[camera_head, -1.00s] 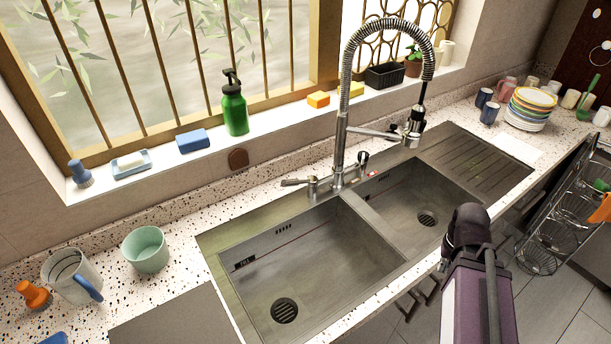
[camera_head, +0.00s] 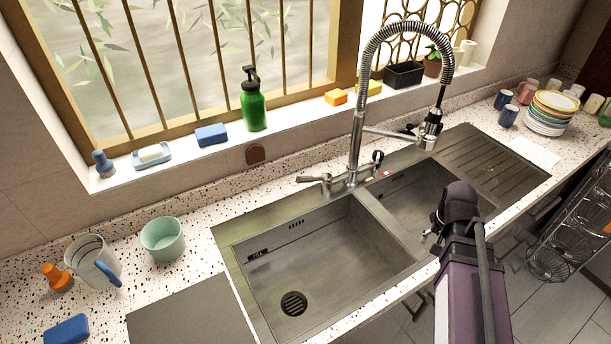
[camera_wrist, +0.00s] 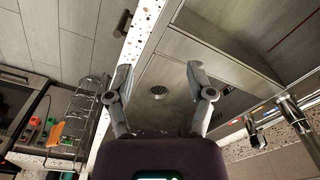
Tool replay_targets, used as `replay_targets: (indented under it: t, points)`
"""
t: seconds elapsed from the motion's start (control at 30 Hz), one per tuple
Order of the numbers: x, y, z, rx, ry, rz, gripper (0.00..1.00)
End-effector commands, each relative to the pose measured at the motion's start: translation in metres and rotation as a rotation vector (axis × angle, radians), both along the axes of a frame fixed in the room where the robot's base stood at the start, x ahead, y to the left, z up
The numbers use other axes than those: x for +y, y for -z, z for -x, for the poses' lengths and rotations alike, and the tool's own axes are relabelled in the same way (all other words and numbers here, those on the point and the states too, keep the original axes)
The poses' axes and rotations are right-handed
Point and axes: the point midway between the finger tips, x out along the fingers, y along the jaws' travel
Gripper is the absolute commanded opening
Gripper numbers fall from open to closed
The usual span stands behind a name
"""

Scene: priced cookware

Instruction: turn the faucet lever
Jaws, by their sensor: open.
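The faucet (camera_head: 355,140) is a tall metal spring-neck tap standing behind the double sink. A short metal lever (camera_head: 312,179) points left from a small post at its base. A second small handle (camera_head: 377,157) shows just right of the column. My gripper (camera_wrist: 160,82) is open and empty in the wrist view, with its two fingers spread over the sink. In the head view my gripper is mostly hidden behind my wrist, near the sink's front edge, apart from the lever. The faucet also shows at the lower right of the wrist view (camera_wrist: 297,118); I cannot make out the lever there.
The sink (camera_head: 330,250) has two basins and a drainboard. The spray head (camera_head: 430,130) hangs over the right basin. A green bottle (camera_head: 253,100) stands on the sill. A mint cup (camera_head: 162,238) and a mug sit left. A wire rack (camera_head: 570,225) stands right.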

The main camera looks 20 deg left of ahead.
Motion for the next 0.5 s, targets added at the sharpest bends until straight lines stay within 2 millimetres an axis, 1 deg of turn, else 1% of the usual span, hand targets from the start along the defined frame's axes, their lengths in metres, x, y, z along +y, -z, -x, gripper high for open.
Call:
replay_targets:
  t: [0.03,0.1,0.27,0.47,0.5]
  points:
    - [0.017,-0.011,-0.015,-0.006,0.018,-0.004,0.69]
    - [0.039,-0.019,-0.027,-0.015,0.055,-0.011,0.69]
    - [0.092,-0.037,-0.052,-0.03,0.142,-0.029,0.69]
    - [0.164,-0.058,-0.076,-0.045,0.25,-0.056,0.69]
    - [0.179,-0.063,-0.079,-0.048,0.271,-0.062,0.69]
